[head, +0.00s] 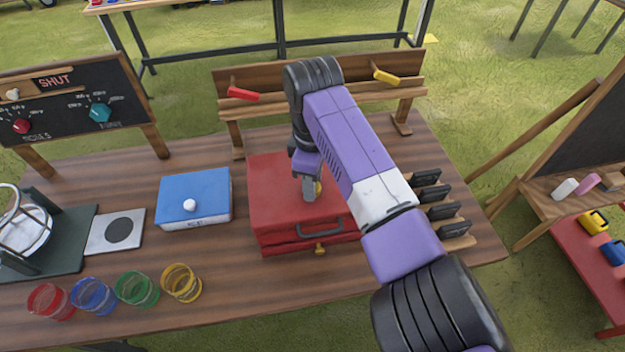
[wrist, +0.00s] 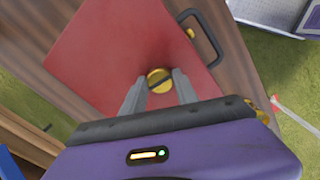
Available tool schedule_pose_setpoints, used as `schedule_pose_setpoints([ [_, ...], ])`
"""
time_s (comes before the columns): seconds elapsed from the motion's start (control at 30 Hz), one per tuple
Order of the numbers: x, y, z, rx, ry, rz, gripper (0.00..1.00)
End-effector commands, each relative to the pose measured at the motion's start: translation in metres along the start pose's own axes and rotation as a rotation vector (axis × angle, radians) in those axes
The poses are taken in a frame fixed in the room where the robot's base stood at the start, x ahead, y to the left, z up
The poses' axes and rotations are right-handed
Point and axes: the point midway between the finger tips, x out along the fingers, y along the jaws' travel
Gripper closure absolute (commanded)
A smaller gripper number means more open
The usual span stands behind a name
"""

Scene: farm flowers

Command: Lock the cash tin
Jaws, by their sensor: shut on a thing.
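The red cash tin (head: 272,190) sits on the wooden table with its lid down. It has a dark handle (head: 320,230) and a small brass catch (head: 320,249) on its front. A round brass knob (wrist: 160,74) with a dark slot across it is on top of the lid. It shows partly behind my fingers in the head view (head: 318,188). My gripper (head: 309,192) points down at the lid. In the wrist view its two fingers (wrist: 160,84) are shut on the brass knob, one on each side.
A blue box (head: 185,192) with a white knob stands left of the tin. Red, blue, green and yellow cups (head: 136,289) line the front left. A rack of dark slabs (head: 442,210) is on the right. A wooden shelf (head: 262,104) with red and yellow pieces stands behind.

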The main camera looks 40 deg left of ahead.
Motion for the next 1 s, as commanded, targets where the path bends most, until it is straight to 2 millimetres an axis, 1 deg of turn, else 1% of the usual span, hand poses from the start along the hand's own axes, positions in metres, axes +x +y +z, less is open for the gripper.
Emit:
schedule_pose_setpoints([
  [0.3, -0.0009, 0.0004, -0.0006, -0.081, 0.001, 0.002, 1.00],
  [0.73, -0.0010, 0.0004, -0.0007, -0.088, 0.001, 0.002, 1.00],
  [0.77, -0.0011, 0.0004, -0.0007, -0.088, 0.001, 0.002, 0.60],
  [0.8, -0.0011, 0.0004, -0.0007, -0.088, 0.001, 0.002, 0.52],
  [0.87, -0.0010, 0.0004, -0.0006, -0.088, 0.001, 0.002, 0.42],
  [1.0, -0.0006, 0.0002, -0.0005, -0.087, 0.001, 0.001, 0.42],
])
